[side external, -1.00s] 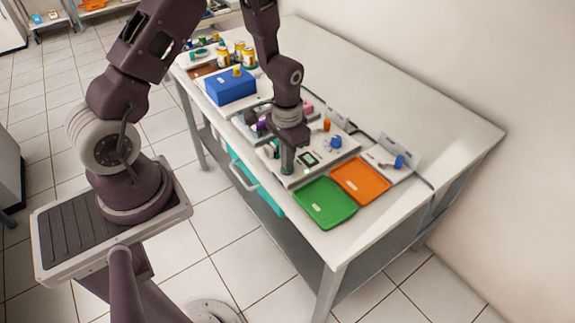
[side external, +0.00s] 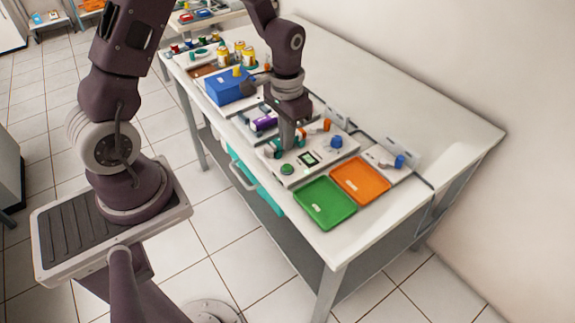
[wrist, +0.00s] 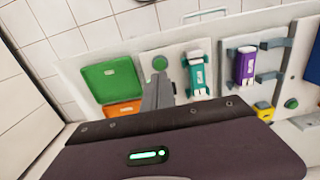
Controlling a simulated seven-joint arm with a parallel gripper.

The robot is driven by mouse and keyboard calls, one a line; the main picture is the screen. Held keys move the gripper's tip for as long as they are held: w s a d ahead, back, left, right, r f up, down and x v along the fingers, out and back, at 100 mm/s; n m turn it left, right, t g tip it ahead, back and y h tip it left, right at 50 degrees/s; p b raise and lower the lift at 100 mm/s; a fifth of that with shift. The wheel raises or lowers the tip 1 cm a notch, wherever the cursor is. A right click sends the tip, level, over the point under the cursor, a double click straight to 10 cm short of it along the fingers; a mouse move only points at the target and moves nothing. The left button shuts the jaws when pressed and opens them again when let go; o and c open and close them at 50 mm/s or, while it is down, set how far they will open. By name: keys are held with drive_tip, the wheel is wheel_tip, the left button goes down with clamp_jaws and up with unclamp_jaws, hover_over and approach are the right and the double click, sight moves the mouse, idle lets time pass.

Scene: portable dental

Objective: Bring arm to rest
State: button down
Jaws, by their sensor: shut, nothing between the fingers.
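My gripper (side external: 287,146) is shut and empty, pointing down over the white device with the small screen and green button on the table (side external: 425,110). In the wrist view my gripper's dark finger (wrist: 158,90) shows in front of the device, beside the teal-and-white item (wrist: 197,73). I cannot tell from the views how far its tip is above the surface.
A green tray (side external: 325,203) and an orange tray (side external: 361,181) lie near the front edge. A purple item (side external: 265,122) lies left of my gripper. A blue box (side external: 230,86) and several yellow-labelled jars (side external: 240,50) stand farther back. The table's right side is clear.

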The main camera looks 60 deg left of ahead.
wheel_tip(320, 180, up, 10)
drive_tip(key=s+d+t, duration=0.2)
drive_tip(key=s+d+r+t, duration=0.3)
drive_tip(key=s+r, duration=0.9)
drive_tip(key=s, duration=0.4)
drive_tip(key=shift+s+d+r+t, duration=0.2)
drive_tip(key=shift+d+r+t, duration=0.15)
drive_tip(key=shift+d, duration=0.25)
